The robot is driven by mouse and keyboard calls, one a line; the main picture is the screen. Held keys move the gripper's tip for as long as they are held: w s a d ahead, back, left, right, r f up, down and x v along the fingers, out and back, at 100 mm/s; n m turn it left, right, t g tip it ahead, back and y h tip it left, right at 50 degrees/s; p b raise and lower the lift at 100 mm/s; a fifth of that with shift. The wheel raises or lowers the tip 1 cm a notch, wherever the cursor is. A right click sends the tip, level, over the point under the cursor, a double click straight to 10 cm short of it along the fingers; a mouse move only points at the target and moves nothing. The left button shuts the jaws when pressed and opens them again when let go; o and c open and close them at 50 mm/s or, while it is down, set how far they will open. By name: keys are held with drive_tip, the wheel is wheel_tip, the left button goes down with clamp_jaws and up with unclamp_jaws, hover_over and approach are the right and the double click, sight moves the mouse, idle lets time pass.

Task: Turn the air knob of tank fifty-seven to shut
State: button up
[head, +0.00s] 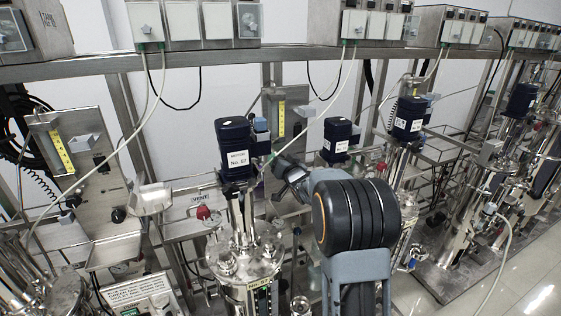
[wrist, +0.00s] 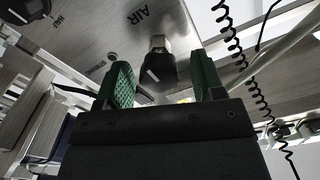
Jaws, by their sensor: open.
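In the wrist view, a black knob (wrist: 158,74) with a small white mark sits on a grey metal panel (wrist: 90,40), beside the printed word AIR. My gripper (wrist: 163,64) is open, with one green-padded finger on each side of the knob. A gap shows on both sides; I cannot tell how deep the knob sits between the fingers. In the head view, tank fifty-seven (head: 243,258) stands left of my arm under a dark blue motor (head: 237,150) labelled No. 57. Its panel with a yellow scale (head: 282,119) is partly hidden, and the knob does not show there.
Another dark knob (wrist: 28,8) is at the upper left of the wrist view. A coiled black cord (wrist: 240,50) and pale hoses hang at the right. In the head view, a neighbouring panel (head: 90,165) stands left and more tanks (head: 480,195) stand right. Thin hoses cross the space.

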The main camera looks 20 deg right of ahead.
drive_tip(key=shift+s, duration=0.1)
drive_tip(key=s+b, duration=0.3)
drive_tip(key=s, duration=1)
drive_tip(key=shift+s, duration=0.3)
